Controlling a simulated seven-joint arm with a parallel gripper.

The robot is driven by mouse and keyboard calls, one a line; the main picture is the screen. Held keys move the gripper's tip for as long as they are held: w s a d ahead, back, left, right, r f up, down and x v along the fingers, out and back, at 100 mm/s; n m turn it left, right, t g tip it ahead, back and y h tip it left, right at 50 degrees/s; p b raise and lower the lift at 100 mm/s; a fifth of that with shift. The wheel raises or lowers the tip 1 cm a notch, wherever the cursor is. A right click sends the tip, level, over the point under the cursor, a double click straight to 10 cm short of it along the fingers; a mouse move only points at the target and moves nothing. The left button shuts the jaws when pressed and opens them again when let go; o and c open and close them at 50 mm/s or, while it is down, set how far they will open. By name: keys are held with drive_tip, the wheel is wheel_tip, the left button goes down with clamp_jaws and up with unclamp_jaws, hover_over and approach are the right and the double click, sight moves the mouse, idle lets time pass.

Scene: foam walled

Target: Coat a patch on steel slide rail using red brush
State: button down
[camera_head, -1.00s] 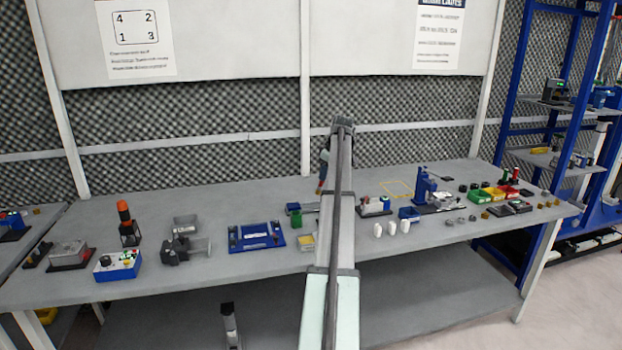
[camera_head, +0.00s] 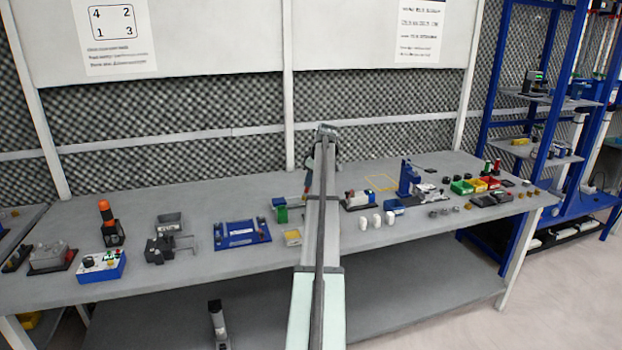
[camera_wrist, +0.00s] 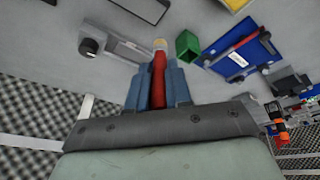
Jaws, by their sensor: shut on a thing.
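My gripper (camera_wrist: 154,88) is shut on the red brush (camera_wrist: 157,78), its blue fingers on both sides of the red handle. The pale brush tip (camera_wrist: 160,44) points away from the gripper, over the bench. A grey metal piece with a black knob, which looks like the steel slide rail (camera_wrist: 125,48), lies left of the tip in the wrist view. I cannot tell whether the tip touches anything. In the head view my arm hides most of the gripper and part of the bench behind it; a bit of the red brush (camera_head: 306,189) shows left of the arm.
In the head view, several white bottles (camera_head: 375,221) and a blue press (camera_head: 407,178) stand right of my arm. The bench's back strip is mostly clear.

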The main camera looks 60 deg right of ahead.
drive_tip(key=shift+r, duration=0.45)
drive_tip(key=shift+f, duration=3.5)
drive_tip(key=shift+s+d+f, duration=0.55)
drive_tip(key=shift+s+d, duration=3)
drive_tip(key=shift+d, duration=0.05)
drive_tip(key=shift+w+a, duration=3.55)
drive_tip(key=shift+a, duration=0.1)
wheel_tip(320, 180, up, 7)
drive_tip(key=shift+d+f, duration=0.1)
drive_tip(key=shift+f, duration=0.1)
drive_tip(key=shift+r, duration=0.75)
